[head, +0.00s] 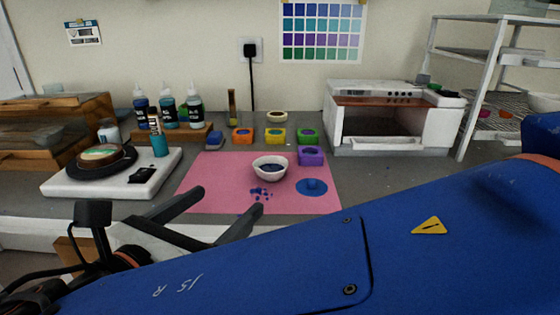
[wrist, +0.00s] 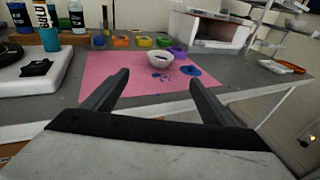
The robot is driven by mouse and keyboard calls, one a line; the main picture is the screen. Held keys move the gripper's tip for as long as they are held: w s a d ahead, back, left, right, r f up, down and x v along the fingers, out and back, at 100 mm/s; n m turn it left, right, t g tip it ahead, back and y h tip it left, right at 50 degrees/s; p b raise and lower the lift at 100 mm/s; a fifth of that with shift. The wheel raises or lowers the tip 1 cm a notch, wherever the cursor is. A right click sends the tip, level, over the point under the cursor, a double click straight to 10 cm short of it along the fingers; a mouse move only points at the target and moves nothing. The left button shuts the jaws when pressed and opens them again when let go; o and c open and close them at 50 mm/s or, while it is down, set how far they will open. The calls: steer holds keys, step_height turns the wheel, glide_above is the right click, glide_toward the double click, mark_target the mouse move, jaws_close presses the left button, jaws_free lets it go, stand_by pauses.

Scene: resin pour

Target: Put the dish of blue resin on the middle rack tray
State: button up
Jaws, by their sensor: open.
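A small white dish (head: 270,175) with dark blue resin in it sits upright on the pink mat (head: 205,190). It also shows in the wrist view (wrist: 160,60), beyond and between the fingertips. My gripper (head: 230,199) is open and empty above the front of the mat, on the near side of the dish and not touching it. The white rack (head: 480,75) stands at the far right with stacked levels. A wire tray (head: 495,100) there carries small coloured items and a white bowl. My arm hides its lower part, so I cannot tell which tray is the middle one.
Blue drips and a blue round patch (head: 312,188) lie by the dish. Several coloured moulds (head: 275,136) stand behind it. A white slab (head: 60,185) with a turntable and bottles (head: 168,108) are left. A white oven-like box (head: 390,130) stands between mat and rack.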

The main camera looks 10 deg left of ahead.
mark_target(263, 172)
steer(key=x, duration=1.2)
steer(key=shift+r, duration=0.1)
steer(key=shift+x, duration=2.65)
steer(key=shift+d+r, duration=0.1)
steer(key=shift+r, duration=0.05)
steer(key=c, duration=1.2)
step_height(263, 172, up, 10)
